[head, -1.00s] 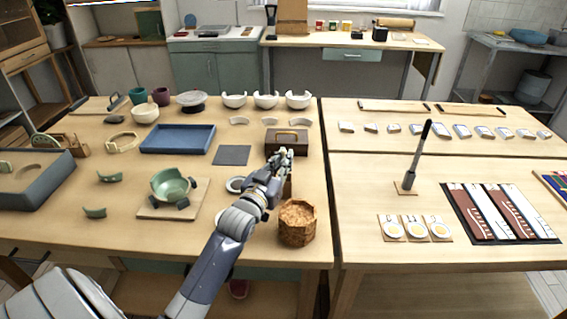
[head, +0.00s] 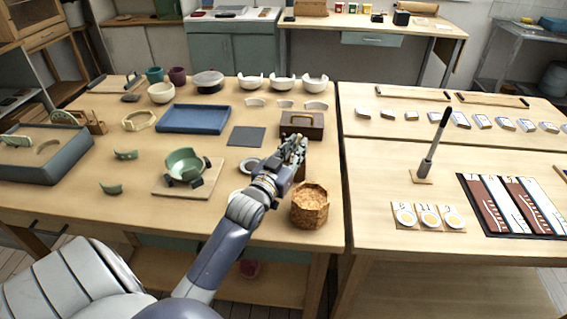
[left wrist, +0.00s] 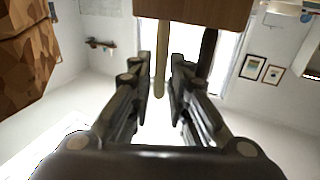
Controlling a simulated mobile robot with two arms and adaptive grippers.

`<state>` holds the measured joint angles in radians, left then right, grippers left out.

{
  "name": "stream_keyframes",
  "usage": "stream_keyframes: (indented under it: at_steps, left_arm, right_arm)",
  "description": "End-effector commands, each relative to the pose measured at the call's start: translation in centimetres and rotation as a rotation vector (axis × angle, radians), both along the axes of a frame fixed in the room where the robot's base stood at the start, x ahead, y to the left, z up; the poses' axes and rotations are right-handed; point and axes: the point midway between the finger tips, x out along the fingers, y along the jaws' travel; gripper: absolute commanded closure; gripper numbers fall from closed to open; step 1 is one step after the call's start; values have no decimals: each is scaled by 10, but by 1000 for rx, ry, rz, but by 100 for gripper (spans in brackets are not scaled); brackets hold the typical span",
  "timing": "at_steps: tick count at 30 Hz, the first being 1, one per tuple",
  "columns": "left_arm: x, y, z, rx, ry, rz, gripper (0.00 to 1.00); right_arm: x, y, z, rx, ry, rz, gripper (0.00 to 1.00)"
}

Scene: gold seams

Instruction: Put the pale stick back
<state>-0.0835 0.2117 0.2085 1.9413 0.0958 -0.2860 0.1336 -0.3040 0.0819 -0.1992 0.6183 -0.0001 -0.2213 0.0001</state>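The pale stick (left wrist: 160,70) shows in the left wrist view, which looks upside down. It runs between the two finger pads, with its base end at a wooden block (left wrist: 195,12). I cannot tell how deep it sits there. A dark stick (left wrist: 207,52) is at the same block, behind one finger. My left gripper (left wrist: 162,62) is open, with small gaps beside the pale stick. In the head view my left gripper (head: 296,147) hides the sticks and most of the block. My right gripper is not in view.
A cork pot (head: 310,207) stands close to my left gripper, near the table's front edge.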

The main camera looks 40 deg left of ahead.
Motion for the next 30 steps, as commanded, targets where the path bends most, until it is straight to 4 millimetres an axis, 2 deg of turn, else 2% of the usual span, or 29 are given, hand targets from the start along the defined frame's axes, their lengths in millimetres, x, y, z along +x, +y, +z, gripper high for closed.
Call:
stream_keyframes:
  at_steps: [9, 15, 21, 30]
  left_arm:
    - [-64, -10, -4, 0, 2, 1, 83]
    - [-90, -14, -4, 0, 1, 0, 83]
    - [-100, -16, -3, 0, -1, 0, 83]
    - [-100, -16, -3, 0, -1, 0, 83]
  right_arm:
    - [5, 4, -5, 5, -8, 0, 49]
    - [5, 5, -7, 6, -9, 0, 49]
    - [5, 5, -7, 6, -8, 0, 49]
    - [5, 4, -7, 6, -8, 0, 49]
